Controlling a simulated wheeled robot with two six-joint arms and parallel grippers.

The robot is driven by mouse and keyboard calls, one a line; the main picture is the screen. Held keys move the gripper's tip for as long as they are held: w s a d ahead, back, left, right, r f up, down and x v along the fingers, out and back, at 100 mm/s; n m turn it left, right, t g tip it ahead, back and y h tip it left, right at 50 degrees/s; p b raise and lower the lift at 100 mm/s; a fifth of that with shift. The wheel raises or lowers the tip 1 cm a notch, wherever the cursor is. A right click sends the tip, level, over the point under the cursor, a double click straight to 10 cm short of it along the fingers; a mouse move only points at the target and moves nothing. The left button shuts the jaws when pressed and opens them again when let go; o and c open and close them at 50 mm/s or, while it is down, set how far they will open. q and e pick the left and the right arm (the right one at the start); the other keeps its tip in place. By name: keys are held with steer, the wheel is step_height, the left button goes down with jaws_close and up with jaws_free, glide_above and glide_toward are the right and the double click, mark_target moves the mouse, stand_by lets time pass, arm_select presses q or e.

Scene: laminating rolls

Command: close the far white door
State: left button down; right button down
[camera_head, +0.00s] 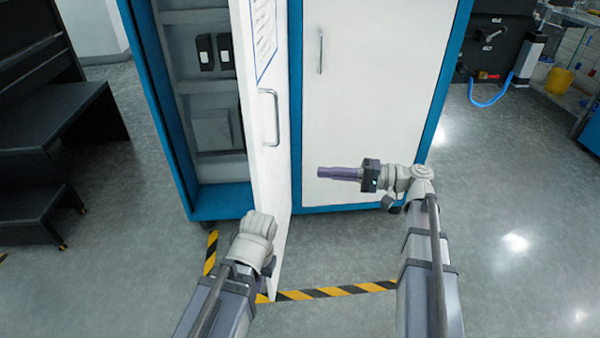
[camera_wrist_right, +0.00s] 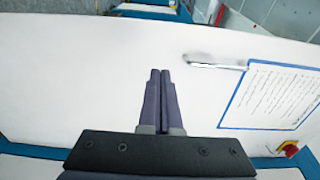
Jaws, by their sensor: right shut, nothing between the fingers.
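The white door (camera_head: 268,160) of the blue cabinet stands open, swung out toward me, with a metal handle (camera_head: 268,115) and a blue-bordered notice (camera_head: 263,35). In the right wrist view the door (camera_wrist_right: 100,75) fills the picture, with its handle (camera_wrist_right: 215,62) and the notice (camera_wrist_right: 280,95) right of my fingers. My right gripper (camera_head: 322,172) is shut and empty, right of the door and pointing left toward it. In the wrist view its fingers (camera_wrist_right: 158,75) are together; contact with the door cannot be told. My left wrist is by the door's lower left side, its fingers hidden.
A second white door (camera_head: 375,100) is closed on the cabinet's right half. Shelves with black boxes (camera_head: 215,52) show in the open left half. Yellow-black floor tape (camera_head: 330,293) runs in front. Black steps (camera_head: 45,160) stand at left; open floor is at right.

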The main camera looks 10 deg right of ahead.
mark_target(264, 168)
steer(key=x, duration=1.3)
steer(key=shift+a, duration=0.1)
steer(key=shift+a, duration=0.1)
